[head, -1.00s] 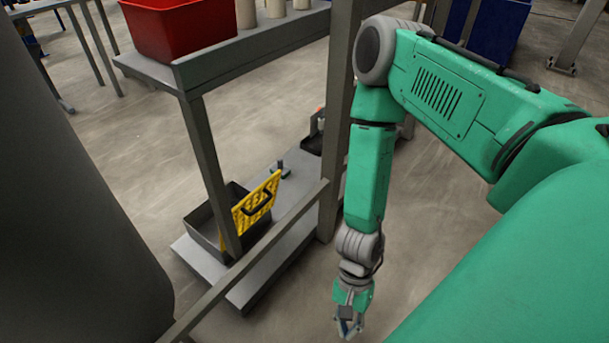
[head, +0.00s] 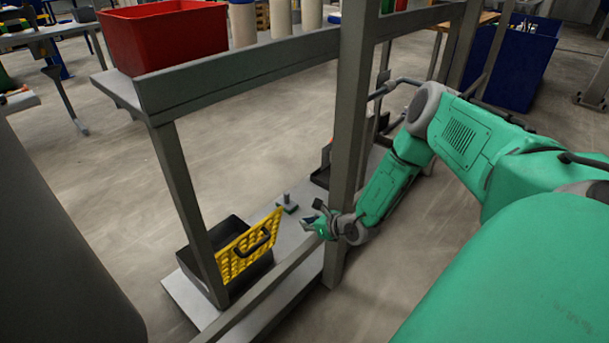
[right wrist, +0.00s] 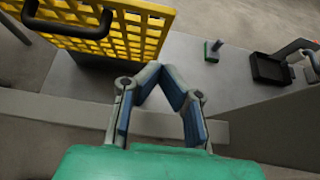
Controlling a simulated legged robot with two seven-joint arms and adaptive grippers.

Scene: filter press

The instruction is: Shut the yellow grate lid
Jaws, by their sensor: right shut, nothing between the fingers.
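The yellow grate lid (head: 249,247) stands raised and tilted on a dark open box (head: 257,272) on the low shelf. A black handle sticks out from its face. In the right wrist view the lid (right wrist: 130,28) fills the upper left, with its black handle (right wrist: 66,22) at the edge. My right gripper (head: 308,222) is shut and empty, to the right of the lid and apart from it, close to the shelf frame's post. In the right wrist view its fingers (right wrist: 160,72) meet at the tips below and right of the lid. My left gripper is not in view.
A grey rail (head: 270,290) runs along the shelf front, and a post (head: 350,130) stands beside my right forearm. A small green-based part (head: 287,205) sits on the shelf behind the lid. A red bin (head: 165,35) stands on the upper shelf.

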